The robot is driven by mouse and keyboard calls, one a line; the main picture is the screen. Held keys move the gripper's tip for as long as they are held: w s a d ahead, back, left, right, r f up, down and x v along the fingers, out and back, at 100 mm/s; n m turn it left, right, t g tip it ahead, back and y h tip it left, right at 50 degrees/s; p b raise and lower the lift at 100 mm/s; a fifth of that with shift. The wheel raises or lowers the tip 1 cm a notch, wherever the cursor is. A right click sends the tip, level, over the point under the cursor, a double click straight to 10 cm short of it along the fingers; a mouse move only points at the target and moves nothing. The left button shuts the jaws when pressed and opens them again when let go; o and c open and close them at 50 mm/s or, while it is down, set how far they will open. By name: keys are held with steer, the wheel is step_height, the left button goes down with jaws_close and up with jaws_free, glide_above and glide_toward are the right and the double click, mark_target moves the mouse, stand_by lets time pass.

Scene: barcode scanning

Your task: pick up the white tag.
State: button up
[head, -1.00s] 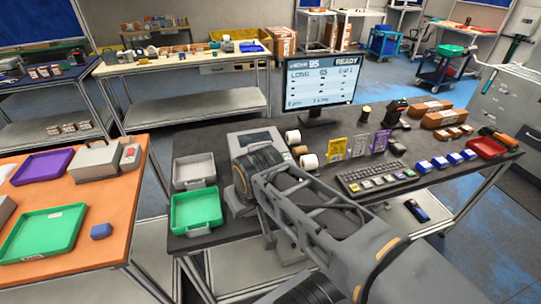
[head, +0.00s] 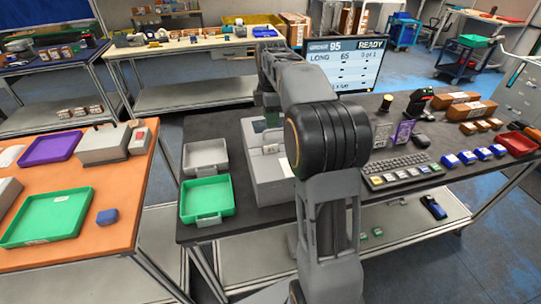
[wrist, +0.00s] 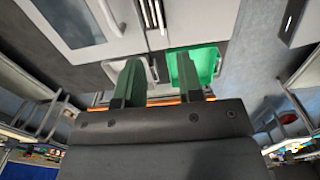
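The white tag (head: 382,136) stands upright on the dark table in the head view, just right of my arm and left of a purple tag (head: 403,132). Its left edge is close to my arm's outline. My gripper (wrist: 159,62) shows in the wrist view with its two green fingers apart and nothing between them. In the head view my gripper is mostly hidden by my arm, above the grey printer-like machine (head: 268,178). It is well left of the white tag. The wrist view does not show the tag clearly.
A keyboard (head: 408,168) lies in front of the tags. Behind them stands a monitor (head: 360,62). A green tray (head: 207,198) and a grey tray (head: 205,157) sit at the table's left. Blue boxes (head: 467,157) and a red tray (head: 517,143) are at right.

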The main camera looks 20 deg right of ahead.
mark_target(271, 146)
step_height(271, 146, down, 12)
steer(key=shift+r+p, duration=0.1)
steer(key=shift+p, duration=0.45)
steer(key=shift+c, duration=0.5)
jaws_close()
